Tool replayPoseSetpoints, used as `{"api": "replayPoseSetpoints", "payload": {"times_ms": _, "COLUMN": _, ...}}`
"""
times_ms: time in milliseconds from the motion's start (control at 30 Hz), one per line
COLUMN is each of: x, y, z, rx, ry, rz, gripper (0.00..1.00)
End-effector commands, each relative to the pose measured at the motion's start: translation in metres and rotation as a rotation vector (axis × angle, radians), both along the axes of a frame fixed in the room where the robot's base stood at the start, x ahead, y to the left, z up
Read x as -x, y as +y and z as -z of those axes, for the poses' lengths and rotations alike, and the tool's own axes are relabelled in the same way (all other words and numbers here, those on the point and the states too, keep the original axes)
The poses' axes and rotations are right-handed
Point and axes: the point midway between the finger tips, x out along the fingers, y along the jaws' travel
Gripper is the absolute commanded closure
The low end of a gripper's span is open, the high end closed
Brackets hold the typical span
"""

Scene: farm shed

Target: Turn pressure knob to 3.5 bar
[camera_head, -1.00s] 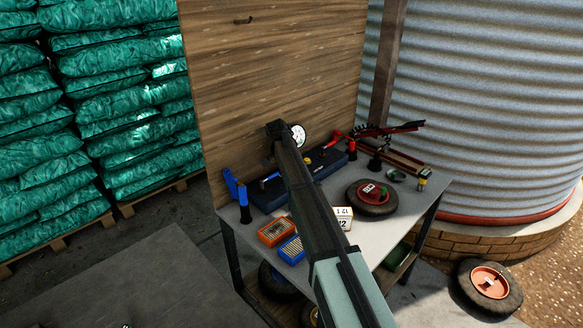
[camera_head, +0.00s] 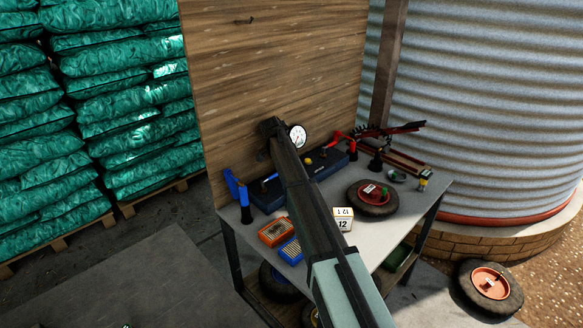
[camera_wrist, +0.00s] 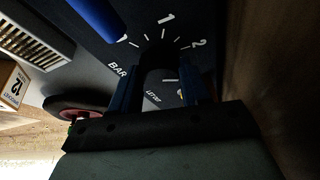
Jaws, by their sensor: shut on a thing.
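In the wrist view, a dark panel (camera_wrist: 98,40) carries white tick marks, the numbers 1 and 2, and the word BAR. A dark round knob (camera_wrist: 158,50) sits amid the marks. My gripper (camera_wrist: 163,84) has its two blue-dark fingers around the knob and is shut on it. The knob's pointer setting cannot be read. In the head view, my arm hides the knob and part of the dark blue unit (camera_head: 330,166). A white round gauge (camera_head: 298,135) with a red mark shows just right of my arm; its reading is too small to tell.
The unit stands on a grey workbench (camera_head: 411,210) against a wooden board (camera_head: 270,60). A blue-handled tool (camera_head: 238,190), an orange box (camera_head: 275,232), a blue box (camera_head: 291,250), a white box marked 12 (camera_head: 343,218) and a wheel (camera_head: 372,198) crowd the bench.

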Motion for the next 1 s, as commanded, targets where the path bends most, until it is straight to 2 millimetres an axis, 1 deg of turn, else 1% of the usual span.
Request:
{"api": "replayPoseSetpoints", "payload": {"times_ms": 133, "x": 0.0, "y": 0.0, "z": 0.0, "rx": -0.001, "ry": 0.0, "rz": 0.0, "gripper": 0.84}}
{"api": "replayPoseSetpoints", "payload": {"times_ms": 167, "x": 0.0, "y": 0.0, "z": 0.0, "rx": -0.001, "ry": 0.0, "rz": 0.0, "gripper": 0.52}}
{"api": "replayPoseSetpoints", "payload": {"times_ms": 400, "x": 0.0, "y": 0.0, "z": 0.0, "rx": -0.001, "ry": 0.0, "rz": -0.001, "gripper": 0.29}}
{"api": "replayPoseSetpoints", "payload": {"times_ms": 633, "x": 0.0, "y": 0.0, "z": 0.0, "rx": -0.001, "ry": 0.0, "rz": -0.001, "gripper": 0.28}}
{"api": "replayPoseSetpoints", "payload": {"times_ms": 767, "x": 0.001, "y": 0.002, "z": -0.005, "rx": -0.001, "ry": -0.001, "rz": -0.002, "gripper": 0.28}}
{"api": "replayPoseSetpoints", "payload": {"times_ms": 867, "x": 0.003, "y": 0.006, "z": -0.015, "rx": -0.001, "ry": -0.001, "rz": -0.003, "gripper": 0.28}}
{"api": "replayPoseSetpoints", "payload": {"times_ms": 1000, "x": 0.008, "y": 0.013, "z": -0.038, "rx": -0.001, "ry": -0.002, "rz": -0.002, "gripper": 0.28}}
